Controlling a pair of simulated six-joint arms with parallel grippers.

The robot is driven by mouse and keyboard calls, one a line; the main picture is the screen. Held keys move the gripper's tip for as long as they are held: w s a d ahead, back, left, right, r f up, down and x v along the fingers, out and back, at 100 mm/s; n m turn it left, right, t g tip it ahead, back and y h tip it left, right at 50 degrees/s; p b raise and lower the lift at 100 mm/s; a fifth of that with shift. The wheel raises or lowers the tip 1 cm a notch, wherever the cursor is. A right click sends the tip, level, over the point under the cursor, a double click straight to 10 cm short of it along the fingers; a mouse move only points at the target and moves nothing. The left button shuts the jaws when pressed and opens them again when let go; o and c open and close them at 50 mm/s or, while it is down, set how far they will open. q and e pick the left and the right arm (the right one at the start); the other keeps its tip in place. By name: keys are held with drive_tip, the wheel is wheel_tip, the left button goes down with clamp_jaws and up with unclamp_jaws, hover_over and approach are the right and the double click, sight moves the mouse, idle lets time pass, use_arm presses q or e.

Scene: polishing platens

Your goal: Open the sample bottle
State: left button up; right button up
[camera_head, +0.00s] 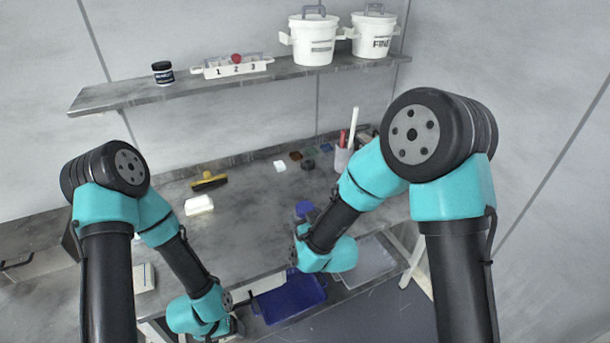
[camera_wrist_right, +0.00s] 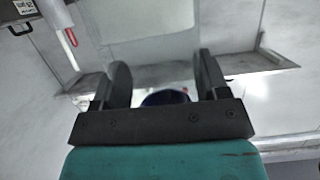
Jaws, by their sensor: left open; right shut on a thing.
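The sample bottle's blue cap (camera_head: 305,209) shows in the head view beside my right forearm; the rest of the bottle is mostly hidden behind the arm. In the right wrist view a dark blue round top (camera_wrist_right: 165,97) sits between the two fingers of my right gripper (camera_wrist_right: 165,78), partly hidden by the gripper's base. My right gripper is shut on it. My left gripper (camera_head: 238,324) is low at the table's front edge, apart from the bottle and open; its fingers are mostly hidden by the wrist.
A blue tray (camera_head: 290,300) lies below the front edge. On the table (camera_head: 245,225) are a white block (camera_head: 199,205), a yellow-handled brush (camera_head: 209,181), small coloured pieces and a pen cup (camera_head: 343,157). A shelf above holds two white buckets (camera_head: 313,40), a dark jar (camera_head: 163,73) and a numbered rack (camera_head: 232,68).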

drive_tip(key=shift+w+d, duration=0.1)
drive_tip(key=shift+w+d+r+m+t+h, duration=0.2)
drive_tip(key=shift+w+d+m+t+h, duration=0.2)
drive_tip(key=shift+m+h, duration=0.25)
drive_tip(key=d+r+m+h, duration=0.1)
drive_tip(key=d+m+h, duration=0.5)
drive_tip(key=h, duration=0.3)
drive_tip(key=shift+w+r+m, duration=0.15)
drive_tip(key=shift+w+m, duration=0.1)
drive_tip(key=shift+m, duration=0.3)
drive_tip(key=s+d+r+n+y, duration=0.2)
drive_tip(key=s+n+y, duration=0.2)
drive_tip(key=s+y, duration=0.1)
drive_tip(key=shift+d+r+n+t+y, duration=0.15)
drive_tip(key=shift+r+n+t+y, duration=0.15)
drive_tip(key=shift+y, duration=0.05)
drive_tip(key=shift+s, duration=0.1)
